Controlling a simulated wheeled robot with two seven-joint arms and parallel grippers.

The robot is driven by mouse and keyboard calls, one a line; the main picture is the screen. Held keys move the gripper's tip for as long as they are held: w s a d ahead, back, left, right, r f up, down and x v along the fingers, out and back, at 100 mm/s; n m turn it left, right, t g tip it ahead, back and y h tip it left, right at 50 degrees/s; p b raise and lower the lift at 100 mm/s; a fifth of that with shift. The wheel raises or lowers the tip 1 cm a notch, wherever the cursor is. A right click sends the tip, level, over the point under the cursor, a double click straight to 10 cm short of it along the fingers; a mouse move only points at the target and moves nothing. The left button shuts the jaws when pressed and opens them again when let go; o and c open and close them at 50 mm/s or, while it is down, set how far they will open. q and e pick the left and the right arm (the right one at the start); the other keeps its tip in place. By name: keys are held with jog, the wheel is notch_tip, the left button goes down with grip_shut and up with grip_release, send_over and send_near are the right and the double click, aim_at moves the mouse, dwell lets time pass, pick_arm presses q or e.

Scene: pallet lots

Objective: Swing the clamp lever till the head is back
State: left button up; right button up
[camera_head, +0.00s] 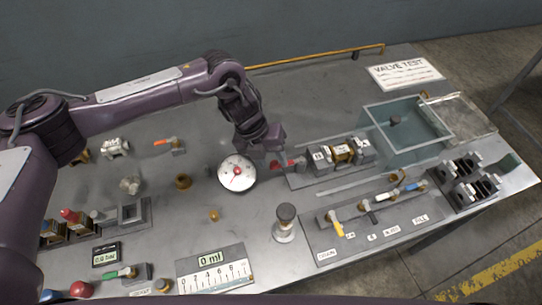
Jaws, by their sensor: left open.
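The clamp (318,158) stands right of the table's middle, with a brass-and-grey valve (342,154) between its grey blocks. A red-handled lever (290,165) is at its left end; whether the clamp head touches the valve is too small to tell. My left gripper (266,147) is open, just above and left of the lever, between the white dial gauge and the clamp. Its fingers are partly hidden by its own body, and I cannot tell whether they touch the lever. My right gripper is not in view.
A round white gauge (237,173) is close to the left of the gripper. A clear tank (407,132) stands behind right of the clamp. A panel with coloured valve handles (370,213) and a dark-topped knob (285,221) are in front. Loose fittings lie left.

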pick_arm(q)
grip_shut()
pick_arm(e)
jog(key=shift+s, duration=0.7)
pick_arm(q)
jog(key=shift+d, duration=0.1)
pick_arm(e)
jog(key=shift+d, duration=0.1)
